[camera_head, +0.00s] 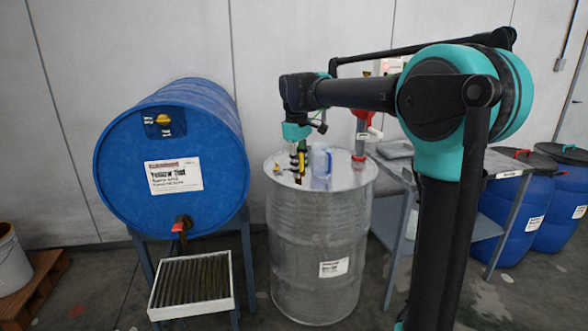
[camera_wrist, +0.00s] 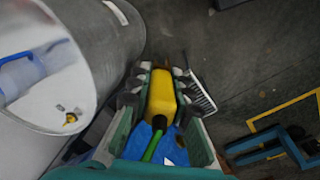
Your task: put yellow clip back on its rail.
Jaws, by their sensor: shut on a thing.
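My gripper (camera_head: 298,158) hangs down over the top of the steel drum (camera_head: 318,245) in the head view. In the wrist view its fingers (camera_wrist: 160,82) are closed on both sides of the yellow clip (camera_wrist: 162,100). A green cord (camera_wrist: 152,145) runs from the clip's lower end toward the wrist. In the head view the clip shows only as a small yellow patch between dark fingers. I cannot pick out the clip's rail in either view.
A blue drum (camera_head: 172,205) lies left above a grated tray (camera_head: 193,283). A grey table (camera_head: 505,165) and blue barrels (camera_head: 553,200) stand right.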

